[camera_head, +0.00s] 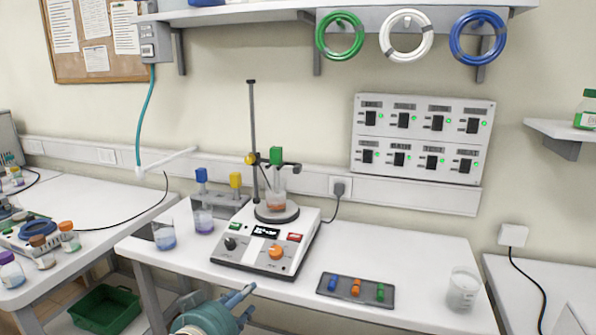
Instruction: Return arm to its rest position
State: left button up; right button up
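My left gripper (247,303) is at the bottom edge of the head view, in front of and below the bench's front edge. It is teal, and its two fingers point right and stand apart with nothing seen between them. Part of its arm is cut off by the frame's bottom edge. My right gripper is not in view.
The white bench (350,245) holds a hotplate stirrer (266,236) with a stand and beaker (275,200), beakers at left (164,235) and right (463,290), and a dark tray (357,291) with coloured pieces. A green crate (105,312) sits below left.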

pick_arm(q)
jog(key=s+a+f+g+y, duration=0.2)
jog(key=s+a+f+g, duration=0.15)
jog(key=s+f, duration=1)
jog(key=s+a+f+g+y, duration=0.1)
jog(key=s+a+f+g, duration=0.3)
jog(key=s, duration=0.7)
jog(key=s+a+f+g, duration=0.1)
jog(key=s+f+g, duration=0.3)
jog(key=s, duration=0.6)
notch_tip(320, 180, down, 29)
jog(key=s, duration=0.3)
jog(key=s+a+f, duration=0.2)
jog(key=s+f, duration=1.3)
jog(key=s, duration=0.1)
jog(key=shift+a+g+y, duration=0.3)
jog(key=shift+a+g, duration=0.05)
jog(key=shift+g, duration=0.1)
